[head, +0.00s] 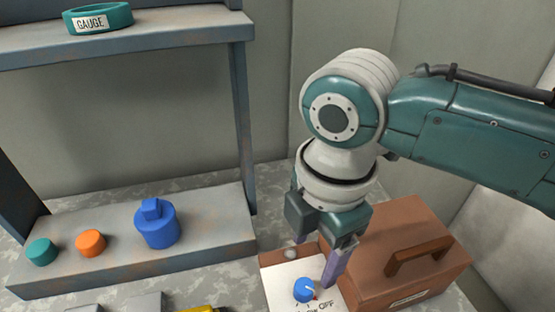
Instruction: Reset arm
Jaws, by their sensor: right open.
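My right arm comes in from the right, and my right gripper (315,262) points down over a white control panel (280,290). The gripper is open. One purple finger stands just to the right of a blue knob (304,289); the other finger is mostly hidden behind the gripper body. I cannot tell whether the fingers touch the knob or the panel. The panel has dial marks and the word OFF. A brown box (420,250) with a handle is beside the panel. My left gripper is not in view.
A grey shelf (120,45) holds a teal ring (100,18) labelled GAUGE. The lower ledge (205,215) carries a teal cylinder (41,251), an orange cylinder (91,243) and a larger blue piece (157,225). Grey and yellow items are cut off at the bottom edge.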

